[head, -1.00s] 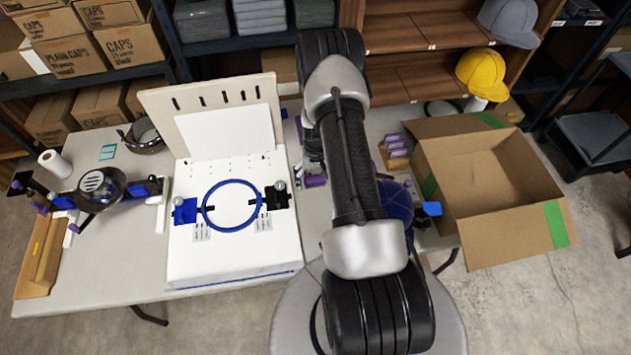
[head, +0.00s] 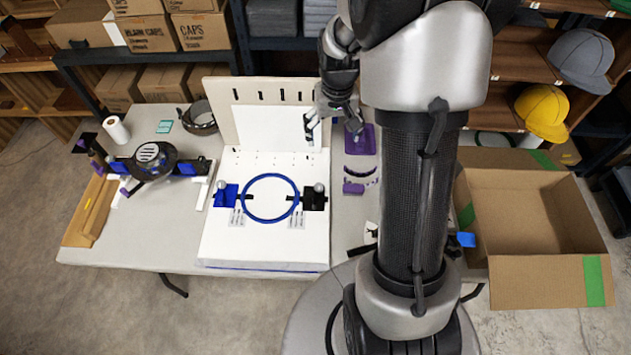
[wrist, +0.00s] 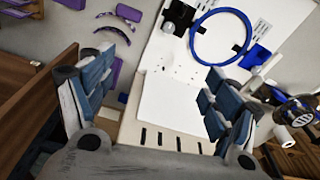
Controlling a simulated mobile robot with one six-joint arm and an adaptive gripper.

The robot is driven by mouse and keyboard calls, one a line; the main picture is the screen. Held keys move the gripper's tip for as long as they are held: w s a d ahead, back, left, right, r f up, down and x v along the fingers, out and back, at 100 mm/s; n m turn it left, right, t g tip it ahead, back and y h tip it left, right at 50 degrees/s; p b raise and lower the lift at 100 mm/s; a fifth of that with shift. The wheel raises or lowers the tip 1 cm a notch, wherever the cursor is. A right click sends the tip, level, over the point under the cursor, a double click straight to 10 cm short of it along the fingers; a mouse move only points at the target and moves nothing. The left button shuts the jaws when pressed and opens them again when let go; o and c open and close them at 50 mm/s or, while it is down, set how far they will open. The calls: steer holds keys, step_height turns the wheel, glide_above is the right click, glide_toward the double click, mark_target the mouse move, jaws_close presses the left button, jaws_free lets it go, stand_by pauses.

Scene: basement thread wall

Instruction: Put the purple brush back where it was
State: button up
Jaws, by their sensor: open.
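My gripper (head: 333,124) is open and empty, above the table at the right edge of the upright white panel (head: 278,128). In the wrist view its fingers (wrist: 160,82) stand wide apart with the panel (wrist: 172,108) beyond them. A small purple block (head: 353,187) lies on the table right of the white board, beside a dark curved strip (head: 361,173). In the wrist view the purple block (wrist: 128,13) and curved strip (wrist: 112,37) show at the upper left. A purple tray or pad (head: 366,140) lies behind them. I cannot tell for sure which piece is the purple brush.
The white board (head: 222,232) holds a blue hoop (head: 247,210). An open cardboard box (head: 545,285) stands at the right. A dark round device (head: 155,160) stands at the left. My arm hides part of the table's right side.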

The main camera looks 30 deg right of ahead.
steer(key=s+a+r+n+t, duration=0.1)
steer(key=s+a+r, duration=0.3)
steer(key=a+r, duration=0.25)
steer(key=s+a+r+n+t, duration=0.1)
steer(key=s+a+r, duration=0.4)
steer(key=r, duration=0.3)
steer(key=s+a+r+n, duration=0.1)
steer(key=s+a, duration=0.2)
steer(key=s, duration=0.3)
steer(key=s+a+r+n+t, duration=0.1)
steer(key=s+a+r, duration=0.1)
steer(key=s, duration=0.4)
steer(key=shift+a+y, duration=0.3)
steer(key=shift+a, duration=0.1)
steer(key=shift+f+b, duration=0.4)
steer(key=shift+b, duration=0.1)
steer(key=shift+c, duration=0.5)
